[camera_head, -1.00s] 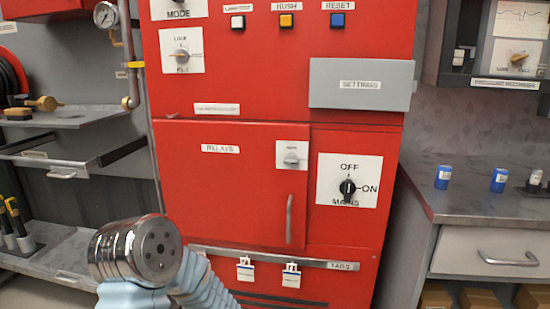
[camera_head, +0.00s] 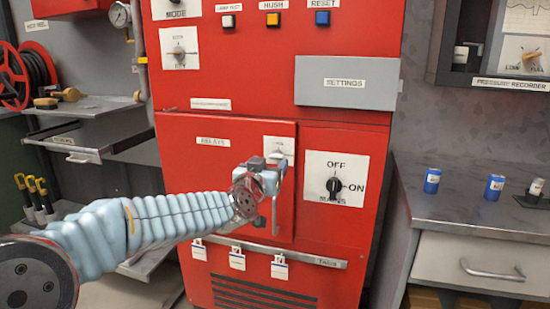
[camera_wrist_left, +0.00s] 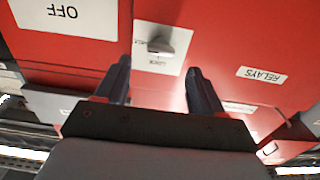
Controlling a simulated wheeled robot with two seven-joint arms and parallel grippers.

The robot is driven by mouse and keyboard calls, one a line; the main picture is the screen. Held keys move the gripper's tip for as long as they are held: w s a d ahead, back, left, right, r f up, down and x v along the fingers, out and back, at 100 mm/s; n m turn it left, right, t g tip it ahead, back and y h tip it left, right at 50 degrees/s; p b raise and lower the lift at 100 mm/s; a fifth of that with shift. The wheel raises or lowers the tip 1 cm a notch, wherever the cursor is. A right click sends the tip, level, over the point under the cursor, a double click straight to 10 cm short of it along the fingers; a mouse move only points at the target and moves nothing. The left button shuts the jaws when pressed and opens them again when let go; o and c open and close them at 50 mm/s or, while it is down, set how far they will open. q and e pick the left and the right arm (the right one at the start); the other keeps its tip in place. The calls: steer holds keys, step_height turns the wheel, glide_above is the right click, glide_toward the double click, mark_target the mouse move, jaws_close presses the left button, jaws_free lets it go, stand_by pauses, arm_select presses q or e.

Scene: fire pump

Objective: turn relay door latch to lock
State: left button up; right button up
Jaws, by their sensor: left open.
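The relay door (camera_head: 215,165) is a red panel marked RELAYS, and it looks closed. Its latch is a small grey knob on a white plate (camera_head: 272,142) at the door's upper right corner. In the head view my left gripper (camera_head: 278,165) is in front of that plate and hides part of it. In the left wrist view the latch (camera_wrist_left: 165,46) shows upside down, just beyond and between the two spread fingertips of my left gripper (camera_wrist_left: 160,68). The gripper is open, with nothing between its fingers. My right gripper is out of view.
The black MAINS switch (camera_head: 334,187) is just right of the latch. The grey SETTINGS box (camera_head: 346,82) sticks out above. The TAGS rail (camera_head: 300,256) with hanging tags runs below the door. A grey counter (camera_head: 455,205) stands at the right.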

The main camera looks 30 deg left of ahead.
mark_target(275, 157)
arm_select(q)
steer(key=x, duration=0.5)
steer(key=shift+w+a, duration=0.1)
steer(key=shift+w, duration=0.3)
steer(key=c, duration=1.1)
steer(key=shift+o, duration=0.2)
